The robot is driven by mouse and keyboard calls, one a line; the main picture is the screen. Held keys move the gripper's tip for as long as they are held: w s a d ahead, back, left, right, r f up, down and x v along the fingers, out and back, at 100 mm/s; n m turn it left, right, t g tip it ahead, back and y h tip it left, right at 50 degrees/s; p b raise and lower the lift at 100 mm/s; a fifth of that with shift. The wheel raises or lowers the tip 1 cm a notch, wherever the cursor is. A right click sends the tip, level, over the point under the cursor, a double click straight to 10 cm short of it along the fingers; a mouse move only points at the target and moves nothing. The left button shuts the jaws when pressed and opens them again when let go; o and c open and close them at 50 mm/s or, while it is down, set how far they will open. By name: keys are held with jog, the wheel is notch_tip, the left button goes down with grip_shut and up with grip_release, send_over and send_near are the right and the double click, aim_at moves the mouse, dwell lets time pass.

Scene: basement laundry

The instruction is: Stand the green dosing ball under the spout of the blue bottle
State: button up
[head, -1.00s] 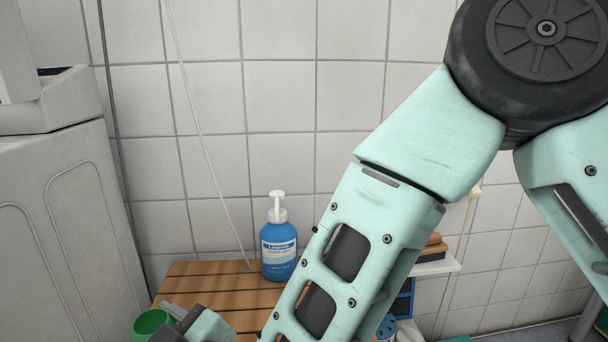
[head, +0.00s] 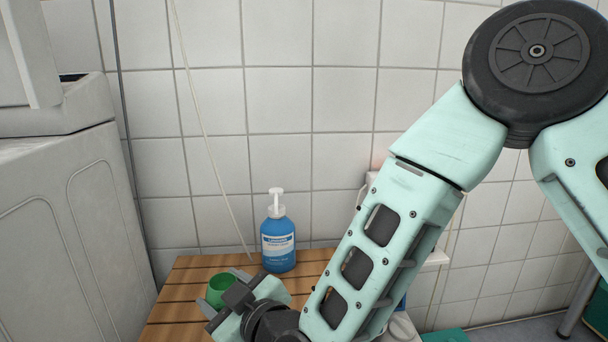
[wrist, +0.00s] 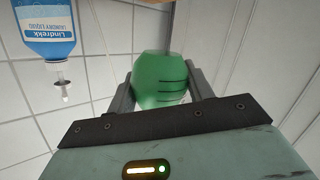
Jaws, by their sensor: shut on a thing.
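The green dosing ball (head: 219,287) is held in my gripper (head: 222,300), low in the head view, left of and nearer than the blue bottle (head: 278,243). In the wrist view the ball (wrist: 160,80) sits between the two fingers of my gripper (wrist: 162,88), with dark marks on its side. The blue bottle with a white pump and spout stands upright on the slatted wooden top; it also shows upside down in the wrist view (wrist: 45,25). The ball is apart from the bottle. Whether the ball touches the slats cannot be told.
The slatted wooden top (head: 180,308) has bare room left of and in front of the bottle. A white machine (head: 70,220) stands to the left, and a tiled wall (head: 280,150) rises behind. A thin cord hangs by the bottle.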

jog(key=w+d+m+t+h+p, duration=0.1)
jog(key=w+d+m+t+h, duration=0.15)
jog(key=w+d, duration=0.7)
jog(key=w+d+m+t+h+p, duration=0.1)
jog(key=w+d+m+h+p, duration=0.15)
jog(key=w+d, duration=0.7)
jog(key=d+m+h+p, duration=0.35)
jog(key=d+h, duration=0.25)
jog(key=d, duration=2)
jog(key=s+r+p, duration=0.3)
jog(key=r+p, duration=0.8)
jog(key=p, duration=0.5)
jog(key=s+r+p, duration=0.3)
jog(key=r+p, duration=0.7)
jog(key=p, duration=0.7)
jog(key=shift+s+d+r+t+p, duration=0.2)
jog(key=shift+s+r+t+p, duration=0.1)
jog(key=shift+r+t, duration=0.15)
jog(key=shift+s+r+m+p, duration=0.3)
jog(key=shift+r+p, duration=0.35)
jog(key=shift+p, duration=0.5)
jog(key=shift+r+v, duration=0.25)
jog(key=shift+v, duration=1)
jog(key=shift+r+v, duration=0.3)
jog(key=shift+v, duration=0.95)
